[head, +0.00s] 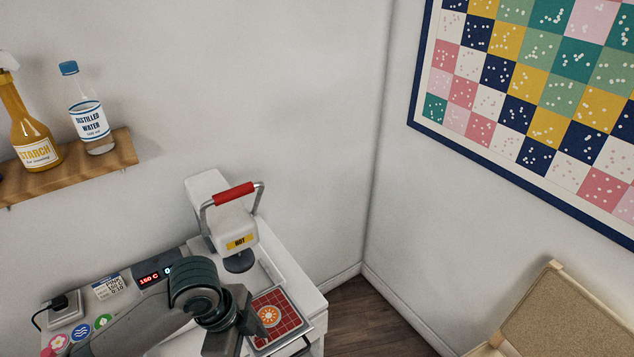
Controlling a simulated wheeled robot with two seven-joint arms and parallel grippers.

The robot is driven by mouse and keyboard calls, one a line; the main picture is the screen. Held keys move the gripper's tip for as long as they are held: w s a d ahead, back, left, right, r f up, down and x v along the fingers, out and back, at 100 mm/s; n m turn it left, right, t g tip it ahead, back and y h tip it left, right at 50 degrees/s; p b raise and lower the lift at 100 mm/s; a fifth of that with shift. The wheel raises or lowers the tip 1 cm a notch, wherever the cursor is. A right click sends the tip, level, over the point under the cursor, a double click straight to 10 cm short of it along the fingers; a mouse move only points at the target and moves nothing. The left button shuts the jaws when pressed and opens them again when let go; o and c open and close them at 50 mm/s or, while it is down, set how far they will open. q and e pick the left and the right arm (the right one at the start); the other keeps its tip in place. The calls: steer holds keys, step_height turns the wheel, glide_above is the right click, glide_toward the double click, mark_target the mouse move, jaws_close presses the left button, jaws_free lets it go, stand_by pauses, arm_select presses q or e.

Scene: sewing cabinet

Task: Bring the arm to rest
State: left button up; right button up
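My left arm comes in from the lower left over the cabinet top. Its gripper (238,330) is beside the left edge of a red checked patch (283,322) with an orange round motif, and partly covers it. The fingertips are too dark and overlapped to tell whether they are open or shut, or whether they touch anything. Behind it stands a white press (221,205) with a red-gripped handle (234,194), a yellow HOT label and a dark round pad underneath, raised above the top. My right gripper is out of view.
A control panel with a lit display (150,280) and round stickers lies left of the press. A wooden shelf (110,156) holds a starch bottle (33,135) and a distilled water bottle (88,115). A chair (560,320) stands lower right. Floor shows between.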

arm_select(q)
steer(key=s+d+f+n+t+h, duration=0.1)
steer(key=s+d+f+n+t, duration=0.15)
steer(key=s+f+n, duration=0.45)
steer(key=s+a+f+n+y, duration=0.2)
steer(key=s+a+f+n, duration=0.1)
steer(key=s+a+n, duration=0.3)
steer(key=s+a+f+n+y, duration=0.2)
steer(key=s+a+f+n, duration=0.15)
steer(key=a, duration=0.35)
step_height(320, 180, down, 34)
steer(key=s+b, duration=0.1)
steer(key=b, duration=0.6)
steer(key=s+a+f+g+b, duration=0.1)
steer(key=s+f+b, duration=0.2)
steer(key=s+f, duration=0.6)
steer(key=s+a+f+g+b, duration=0.1)
steer(key=s+a+f+b, duration=0.1)
steer(key=s+f, duration=0.7)
step_height(320, 180, down, 5)
steer(key=shift+s+f+b, duration=0.1)
steer(key=shift+s+b, duration=0.05)
steer(key=shift+b, duration=0.25)
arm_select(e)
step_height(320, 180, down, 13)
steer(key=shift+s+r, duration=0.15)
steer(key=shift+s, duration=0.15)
